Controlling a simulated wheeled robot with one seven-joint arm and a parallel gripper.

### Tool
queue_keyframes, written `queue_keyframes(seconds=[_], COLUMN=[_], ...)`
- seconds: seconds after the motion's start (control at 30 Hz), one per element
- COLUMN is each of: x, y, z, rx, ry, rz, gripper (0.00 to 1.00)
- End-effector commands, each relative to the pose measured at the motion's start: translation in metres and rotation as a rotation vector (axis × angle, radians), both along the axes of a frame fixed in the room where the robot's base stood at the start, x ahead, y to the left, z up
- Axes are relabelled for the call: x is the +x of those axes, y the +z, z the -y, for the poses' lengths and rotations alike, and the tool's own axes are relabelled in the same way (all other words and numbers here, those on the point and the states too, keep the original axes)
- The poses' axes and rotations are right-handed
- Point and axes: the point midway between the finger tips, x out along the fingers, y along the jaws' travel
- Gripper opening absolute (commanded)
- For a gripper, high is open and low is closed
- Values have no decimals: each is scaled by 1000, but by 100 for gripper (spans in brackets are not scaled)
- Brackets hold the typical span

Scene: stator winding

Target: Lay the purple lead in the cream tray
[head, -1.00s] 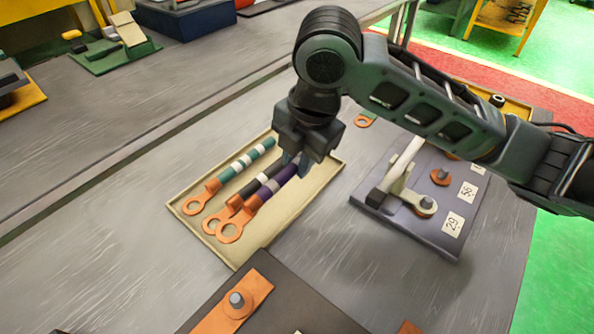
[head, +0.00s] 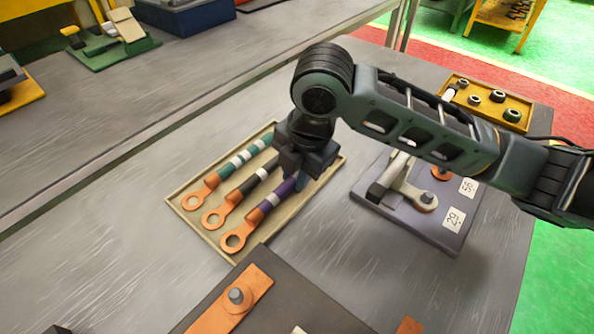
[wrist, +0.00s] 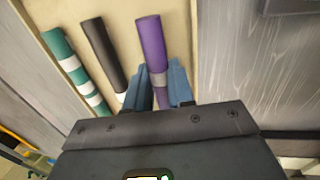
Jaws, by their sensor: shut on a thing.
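The purple lead (head: 281,192) has a white band and a copper ring lug at its near end. It lies low in the cream tray (head: 189,187), roughly parallel to the black lead (head: 246,186) and apart from it. The teal lead (head: 229,169) lies beyond the black one. My gripper (head: 291,178) is over the far part of the purple lead. In the wrist view, its blue fingers stand on both sides of the purple lead (wrist: 152,42), shut on it near the pale band. The tray floor (wrist: 185,25) shows beside it. Whether the lead touches the floor is hard to tell.
A dark board (head: 377,213) with bolts and number tags stands right of the tray. Another dark board with a copper bar (head: 252,287) is close at the near side. A yellow tray of nuts (head: 484,103) is at back right. Grey bench (head: 100,250) is clear at left.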

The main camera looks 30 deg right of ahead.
Motion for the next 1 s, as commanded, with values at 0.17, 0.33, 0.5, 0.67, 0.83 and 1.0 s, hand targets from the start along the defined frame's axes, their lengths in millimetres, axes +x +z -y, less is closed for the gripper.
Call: queue_keyframes(seconds=[0.17, 0.33, 0.5, 0.67, 0.83, 1.0], x=[0, 0, -1, -2, -3, -3], y=[-4, -5, -6, -7, -8, 2], z=[0, 0, 0, 0, 0, 0], rx=[0, 0, -2, -3, -4, -4], ry=[0, -1, 0, 0, 0, 1], rz=[0, -2, -6, -10, -13, -14], gripper=[0, 34, 48, 48, 48, 48])
